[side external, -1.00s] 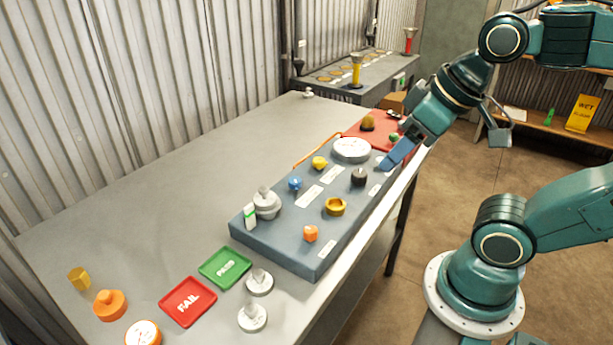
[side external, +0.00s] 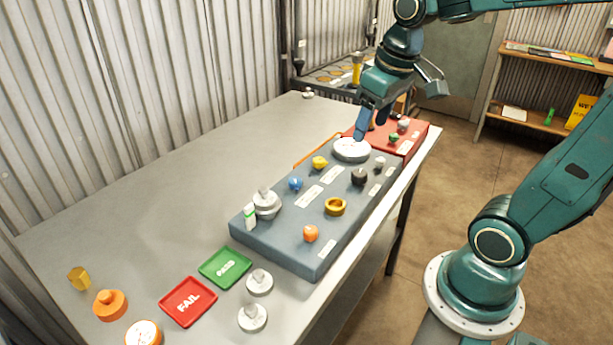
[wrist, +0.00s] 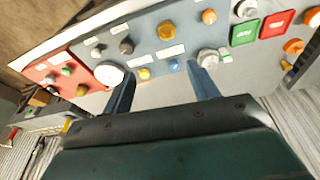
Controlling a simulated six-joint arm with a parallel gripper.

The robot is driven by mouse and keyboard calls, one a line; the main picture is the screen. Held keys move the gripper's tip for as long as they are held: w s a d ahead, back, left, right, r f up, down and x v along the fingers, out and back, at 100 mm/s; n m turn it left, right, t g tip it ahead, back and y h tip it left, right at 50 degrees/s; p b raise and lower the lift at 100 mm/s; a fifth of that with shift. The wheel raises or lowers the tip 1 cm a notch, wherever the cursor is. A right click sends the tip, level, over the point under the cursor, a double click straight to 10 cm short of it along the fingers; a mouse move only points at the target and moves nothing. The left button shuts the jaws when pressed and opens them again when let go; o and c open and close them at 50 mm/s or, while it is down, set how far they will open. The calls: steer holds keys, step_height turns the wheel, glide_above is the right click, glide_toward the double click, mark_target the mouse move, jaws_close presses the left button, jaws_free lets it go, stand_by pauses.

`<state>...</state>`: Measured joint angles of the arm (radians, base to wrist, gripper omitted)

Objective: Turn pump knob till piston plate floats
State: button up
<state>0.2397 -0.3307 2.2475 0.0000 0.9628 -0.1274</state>
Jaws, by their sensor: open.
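The blue-grey panel (side external: 285,243) carries a blue knob (side external: 295,183), a yellow knob (side external: 319,162), a black knob (side external: 358,177), a brass-coloured knob (side external: 336,206) and an orange knob (side external: 311,233). Their labels are too small to read, so I cannot tell which is the pump knob. A silvery stacked piece (side external: 266,204), perhaps the piston plate, stands at the panel's left end; whether it floats is unclear. My gripper (side external: 361,132) is open and empty, above the white round dial (side external: 351,150). In the wrist view my fingers (wrist: 161,70) point toward the panel, apart from the knobs.
A red panel (side external: 413,137) with several small knobs lies beyond the dial. The table's left side is clear.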

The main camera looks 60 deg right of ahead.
mark_target(360, 173)
steer(key=w+d+f+g, duration=0.1)
steer(key=w+d+f, duration=0.2)
steer(key=d, duration=0.3)
steer(key=w+d+f+m+g, duration=0.1)
steer(key=w+d+f+g, duration=0.1)
steer(key=d, duration=0.3)
steer(key=shift+w+d+f+m+y, duration=0.3)
steer(key=shift+w+d+f+y, duration=0.1)
steer(key=shift+w+f, duration=0.2)
step_height(360, 173, down, 14)
steer(key=shift+r, duration=0.15)
steer(key=shift+c, duration=0.3)
steer(key=c, duration=0.9)
